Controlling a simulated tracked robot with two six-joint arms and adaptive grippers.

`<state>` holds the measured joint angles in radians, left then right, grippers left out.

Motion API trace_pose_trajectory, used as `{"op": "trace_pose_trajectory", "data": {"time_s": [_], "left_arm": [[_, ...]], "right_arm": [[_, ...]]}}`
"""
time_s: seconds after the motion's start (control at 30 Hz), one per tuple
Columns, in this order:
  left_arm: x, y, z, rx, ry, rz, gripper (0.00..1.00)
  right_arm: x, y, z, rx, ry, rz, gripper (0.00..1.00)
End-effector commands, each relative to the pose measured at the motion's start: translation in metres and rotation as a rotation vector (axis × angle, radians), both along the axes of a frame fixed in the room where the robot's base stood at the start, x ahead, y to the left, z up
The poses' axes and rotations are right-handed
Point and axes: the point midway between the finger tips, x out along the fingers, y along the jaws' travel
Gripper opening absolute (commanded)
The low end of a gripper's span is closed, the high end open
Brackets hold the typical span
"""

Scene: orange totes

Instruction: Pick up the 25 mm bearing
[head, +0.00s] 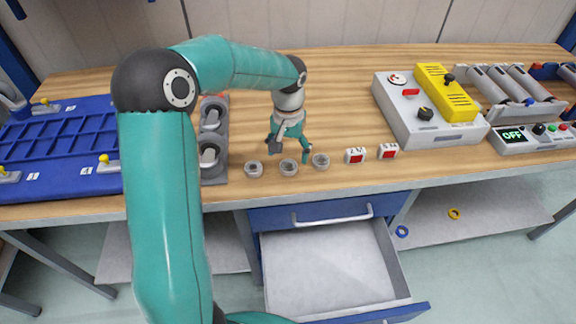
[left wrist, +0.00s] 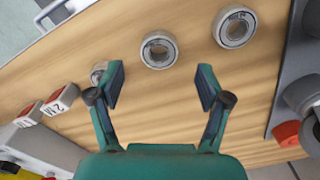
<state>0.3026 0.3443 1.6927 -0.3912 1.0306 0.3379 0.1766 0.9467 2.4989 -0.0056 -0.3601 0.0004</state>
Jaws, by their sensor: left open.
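Three metal ring bearings lie in a row near the front edge of the wooden bench: a left one (head: 254,169), a middle one (head: 288,167) and a right one (head: 320,161). No size marking is readable, so I cannot tell which is 25 mm. My left gripper (head: 288,152) is open and empty, pointing down just behind the middle bearing. In the left wrist view, the middle bearing (left wrist: 159,49) lies beyond and between the open fingertips (left wrist: 162,80). The left bearing (left wrist: 235,27) is fully visible there; a finger partly hides the right one (left wrist: 97,73). My right gripper is not in view.
Two small red-and-white blocks (head: 355,156) (head: 388,151) stand right of the bearings. A grey holder (head: 214,172) stands left, beside a blue tray (head: 60,185). A grey control box (head: 397,115) is at the right. An open drawer (head: 335,265) juts out below the bench.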

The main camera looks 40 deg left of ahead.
Motion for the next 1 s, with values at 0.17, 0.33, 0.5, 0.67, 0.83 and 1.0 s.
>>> {"op": "trace_pose_trajectory", "data": {"time_s": [0.17,0.33,0.5,0.67,0.83,1.0], "left_arm": [[-0.001,-0.002,-0.025,-0.002,0.007,-0.001,0.77],[0.0,-0.002,-0.042,0.0,0.003,-0.002,0.77],[0.001,-0.002,-0.044,0.001,0.0,-0.002,0.77],[0.001,-0.002,-0.044,0.001,0.0,-0.002,0.64],[0.001,-0.002,-0.044,0.0,0.001,-0.002,0.36],[0.001,-0.003,-0.044,0.0,0.0,-0.002,0.1]], "right_arm": [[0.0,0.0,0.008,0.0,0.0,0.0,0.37],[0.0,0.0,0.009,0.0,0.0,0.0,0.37],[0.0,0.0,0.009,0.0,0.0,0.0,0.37],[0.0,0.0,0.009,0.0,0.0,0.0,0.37],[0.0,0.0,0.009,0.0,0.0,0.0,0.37],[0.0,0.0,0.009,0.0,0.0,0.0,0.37]]}}
